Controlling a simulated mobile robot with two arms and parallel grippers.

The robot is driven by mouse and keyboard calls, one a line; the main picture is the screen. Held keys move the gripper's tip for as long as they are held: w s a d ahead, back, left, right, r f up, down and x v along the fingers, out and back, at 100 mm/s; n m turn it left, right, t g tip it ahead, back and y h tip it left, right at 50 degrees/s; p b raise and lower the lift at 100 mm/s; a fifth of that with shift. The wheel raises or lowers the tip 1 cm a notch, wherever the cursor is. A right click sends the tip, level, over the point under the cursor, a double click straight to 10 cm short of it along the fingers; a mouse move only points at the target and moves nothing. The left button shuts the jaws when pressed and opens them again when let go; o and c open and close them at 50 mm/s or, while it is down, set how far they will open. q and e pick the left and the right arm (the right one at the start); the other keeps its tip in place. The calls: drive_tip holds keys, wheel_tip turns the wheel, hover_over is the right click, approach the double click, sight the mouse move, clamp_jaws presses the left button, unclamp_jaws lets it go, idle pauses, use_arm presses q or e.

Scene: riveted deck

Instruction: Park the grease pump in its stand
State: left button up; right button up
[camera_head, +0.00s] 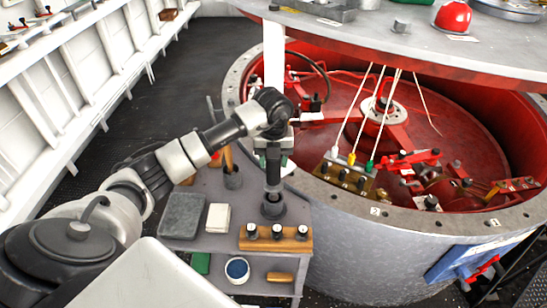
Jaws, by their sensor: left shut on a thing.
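My left arm reaches in from the left to the small grey cart. My left gripper (277,132) is shut on the grease pump (273,166), a dark upright cylinder. The pump's lower end is at the dark round stand (272,208) on the cart's right side, directly below the gripper. From this angle I cannot tell how deep the pump sits in the stand. The upper part of the pump is hidden by my gripper and wrist. My right gripper is not in view.
The cart top (222,188) also holds a dark grey slab (182,215), a white block (217,218), a dark cup (232,180) with a wooden handle, and a wooden rack (276,238) with black knobs. A large red-lined drum (360,245) stands close on the right, under a round plate.

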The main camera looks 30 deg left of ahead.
sight(274, 173)
use_arm(q)
drive_tip(key=shift+f+b, duration=1.85)
drive_tip(key=shift+f, duration=0.8)
drive_tip(key=o, duration=1)
wheel_tip(274, 173, up, 11)
drive_tip(key=shift+f+b, duration=0.1)
drive_tip(key=shift+b, duration=1.1)
